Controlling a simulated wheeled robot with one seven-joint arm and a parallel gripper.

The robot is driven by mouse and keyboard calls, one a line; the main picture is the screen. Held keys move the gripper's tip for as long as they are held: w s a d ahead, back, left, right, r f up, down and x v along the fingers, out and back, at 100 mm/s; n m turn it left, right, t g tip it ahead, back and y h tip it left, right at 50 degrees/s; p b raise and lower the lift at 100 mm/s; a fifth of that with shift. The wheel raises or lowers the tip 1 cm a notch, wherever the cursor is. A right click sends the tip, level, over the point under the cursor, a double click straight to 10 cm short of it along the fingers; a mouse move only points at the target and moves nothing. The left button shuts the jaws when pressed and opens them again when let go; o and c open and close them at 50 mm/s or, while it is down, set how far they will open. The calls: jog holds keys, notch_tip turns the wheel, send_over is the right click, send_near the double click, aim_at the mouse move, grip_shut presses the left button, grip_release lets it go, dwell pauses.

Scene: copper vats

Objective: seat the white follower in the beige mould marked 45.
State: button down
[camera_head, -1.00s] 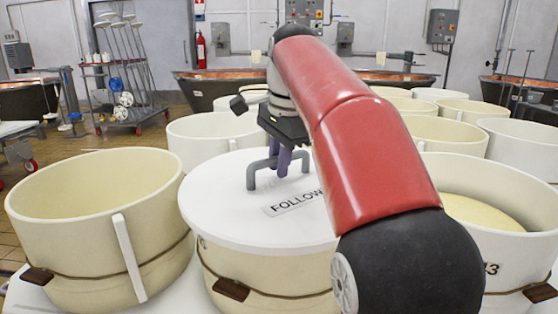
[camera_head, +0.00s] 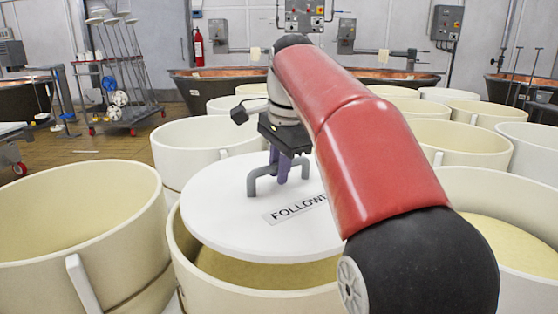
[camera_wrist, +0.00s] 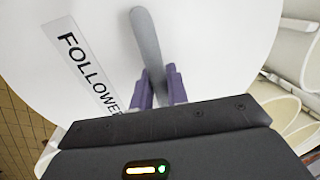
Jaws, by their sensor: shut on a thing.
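The white follower (camera_head: 235,215) is a round disc with a grey handle and a "FOLLOWER" label. My gripper (camera_head: 283,165) is shut on its handle; the wrist view also shows the gripper (camera_wrist: 160,88) closed around the grey bar on the follower (camera_wrist: 215,40). The follower hangs above a beige mould (camera_head: 190,270), with its near edge apart from the rim and the pale contents showing below. My arm hides the right side of the follower and mould. No number shows on this mould now, so I cannot tell whether it is the one marked 45.
An empty beige mould (camera_head: 75,205) stands close on the left. Another mould (camera_head: 500,190) with pale contents stands on the right, partly behind my arm. Several more moulds crowd behind. A rack trolley (camera_head: 115,85) stands at the back left on open floor.

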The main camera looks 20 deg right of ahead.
jog(key=shift+f+b, duration=4.6)
jog(key=shift+f, duration=2.2)
jog(key=shift+f+b, duration=0.5)
jog(key=shift+f, duration=0.25)
jog(key=c, duration=1.3)
grip_release()
jog(key=shift+f, duration=0.15)
